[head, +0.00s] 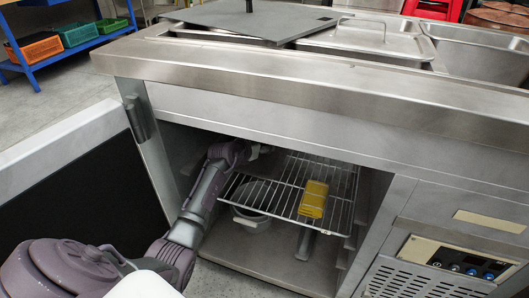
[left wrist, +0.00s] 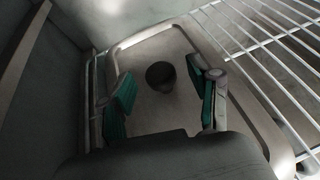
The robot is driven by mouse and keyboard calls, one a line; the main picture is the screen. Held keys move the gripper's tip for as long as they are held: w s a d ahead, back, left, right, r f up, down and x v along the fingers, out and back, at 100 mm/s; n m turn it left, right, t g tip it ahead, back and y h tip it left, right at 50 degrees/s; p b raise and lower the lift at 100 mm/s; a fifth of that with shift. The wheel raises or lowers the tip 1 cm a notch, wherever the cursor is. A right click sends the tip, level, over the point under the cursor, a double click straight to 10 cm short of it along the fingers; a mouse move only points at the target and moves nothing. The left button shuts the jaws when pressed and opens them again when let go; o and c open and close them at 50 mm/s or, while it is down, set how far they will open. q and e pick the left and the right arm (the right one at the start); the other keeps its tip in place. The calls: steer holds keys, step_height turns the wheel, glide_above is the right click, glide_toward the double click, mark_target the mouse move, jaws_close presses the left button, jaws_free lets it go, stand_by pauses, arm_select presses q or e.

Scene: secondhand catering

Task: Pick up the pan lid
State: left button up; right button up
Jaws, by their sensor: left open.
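My left arm reaches into the open cabinet, with the left gripper (head: 258,151) high inside it, partly hidden, in the head view. In the left wrist view the left gripper (left wrist: 161,84) is open, its teal-padded fingers apart on either side of a dark round knob (left wrist: 160,76). The knob sits on a flat, pale, round-cornered panel that looks like the pan lid (left wrist: 150,47). I cannot make out this lid in the head view, and cannot tell if the fingers touch the knob. My right gripper is not in view.
A wire shelf (head: 283,190) holds a yellow box (head: 313,198) beside my arm. A round pan (head: 251,217) stands below it. The open door (head: 75,185) is at left. A steel lid with a handle (head: 368,41) lies on the counter (head: 300,75).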

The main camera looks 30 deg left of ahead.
arm_select(q)
jaws_close()
steer(key=shift+r, duration=0.1)
stand_by(0.3)
